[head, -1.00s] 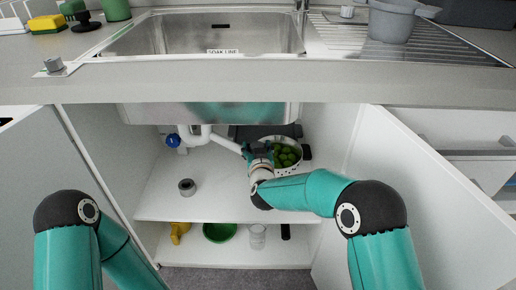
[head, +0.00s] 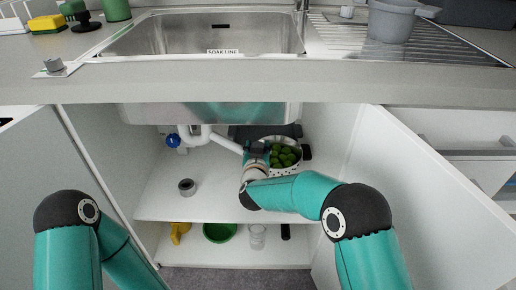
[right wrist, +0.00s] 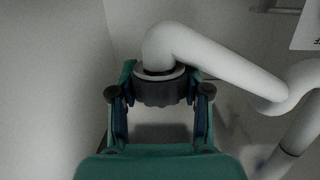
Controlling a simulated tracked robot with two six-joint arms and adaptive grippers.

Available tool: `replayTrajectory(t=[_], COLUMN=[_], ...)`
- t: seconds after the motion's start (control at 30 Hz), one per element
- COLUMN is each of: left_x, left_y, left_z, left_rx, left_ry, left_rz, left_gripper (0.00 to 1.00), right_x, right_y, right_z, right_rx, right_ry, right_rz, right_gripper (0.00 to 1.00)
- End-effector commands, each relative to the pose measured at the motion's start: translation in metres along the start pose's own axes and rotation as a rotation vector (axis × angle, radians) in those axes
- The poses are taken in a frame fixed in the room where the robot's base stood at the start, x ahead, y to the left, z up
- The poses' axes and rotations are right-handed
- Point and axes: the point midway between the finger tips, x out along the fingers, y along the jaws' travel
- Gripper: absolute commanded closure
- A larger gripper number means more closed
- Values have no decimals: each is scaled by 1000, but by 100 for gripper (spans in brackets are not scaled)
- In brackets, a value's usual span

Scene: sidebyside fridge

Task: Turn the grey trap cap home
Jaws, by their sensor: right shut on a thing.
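The grey trap cap (right wrist: 160,90) is a dark ribbed collar at the downturned end of the white drain pipe (right wrist: 215,60) in the right wrist view. A pale ring and a dark line show just above it. My right gripper (right wrist: 160,94) has one finger on each side of the cap and is shut on it. In the head view my right gripper (head: 256,150) is under the sink at the pipe's right end, and the cap is hidden there. My left arm shows at the left, but its gripper is out of view.
A grey round part (head: 187,187) stands on the cabinet shelf. A white colander (head: 292,168) with green things is right of my gripper. A green bowl (head: 220,233), a clear cup (head: 257,237) and a yellow item (head: 180,232) are below. Open doors flank the cabinet.

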Motion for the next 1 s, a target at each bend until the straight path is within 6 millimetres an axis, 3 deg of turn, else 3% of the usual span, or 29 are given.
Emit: replayTrajectory(t=[0.03, 0.2, 0.23, 0.63, 1.0], left_x=[0, 0, 0, 0, -1], left_y=[0, 0, 0, 0, 0], left_z=[0, 0, 0, 0, 0], left_rx=[0, 0, 0, 0, 0], left_ry=[0, 0, 0, 0, 0], left_rz=[0, 0, 0, 0, 0], left_gripper=[60, 60, 60, 60, 60], right_x=[0, 0, 0, -4, -40], right_y=[-2, 0, 0, -1, -2], right_z=[-1, -1, -1, 0, -1], right_rx=[5, 4, 3, 2, 1], right_ry=[4, 3, 3, 1, 2], right_rz=[21, 16, 16, 14, 14], right_gripper=[49, 21, 19, 19, 19])
